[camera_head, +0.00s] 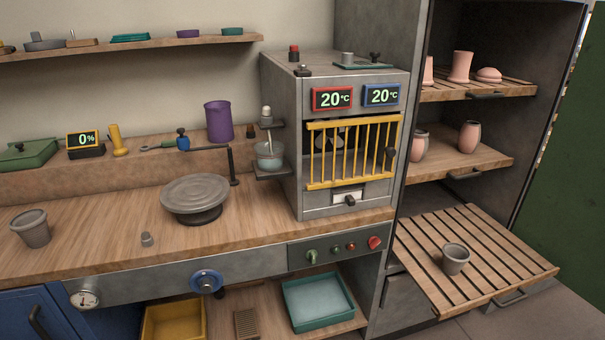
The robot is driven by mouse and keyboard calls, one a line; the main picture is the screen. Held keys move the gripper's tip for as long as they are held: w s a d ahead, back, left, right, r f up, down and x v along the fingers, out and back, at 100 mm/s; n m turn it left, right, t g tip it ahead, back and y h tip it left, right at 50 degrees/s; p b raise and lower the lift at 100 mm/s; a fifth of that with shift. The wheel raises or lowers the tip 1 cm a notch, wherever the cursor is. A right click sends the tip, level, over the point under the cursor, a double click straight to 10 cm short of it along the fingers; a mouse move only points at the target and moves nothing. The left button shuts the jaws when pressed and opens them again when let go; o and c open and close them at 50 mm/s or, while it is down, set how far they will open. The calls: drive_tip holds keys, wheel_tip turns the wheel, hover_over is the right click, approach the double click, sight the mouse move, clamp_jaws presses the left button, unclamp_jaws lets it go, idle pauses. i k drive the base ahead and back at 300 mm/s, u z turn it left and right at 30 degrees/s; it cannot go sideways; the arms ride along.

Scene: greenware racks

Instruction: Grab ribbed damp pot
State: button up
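Two grey-brown pots, darker than the pink ones, are in view. One grey pot (31,231) stands upright on the left end of the wooden counter (110,235), with a wide rim and a narrower base. The other grey pot (455,261) is smaller and rounder and stands upright on the pulled-out slatted shelf (510,262) at the lower right. Ribs are too small to make out on either, so I cannot tell which is the ribbed one. My gripper is not in view.
Pink pots (469,136) fill the upper rack shelves. The slatted shelf juts out over the floor.

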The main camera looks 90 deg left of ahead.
sight(32, 226)
drive_tip(key=u, duration=4.3)
drive_tip(key=i, duration=0.5)
drive_tip(key=u, duration=0.6)
drive_tip(key=k, duration=1.25)
drive_tip(key=u, duration=1.05)
drive_tip(key=i, duration=0.75)
drive_tip(key=z, duration=0.45)
drive_tip(key=i, duration=0.65)
drive_tip(key=z, duration=0.75)
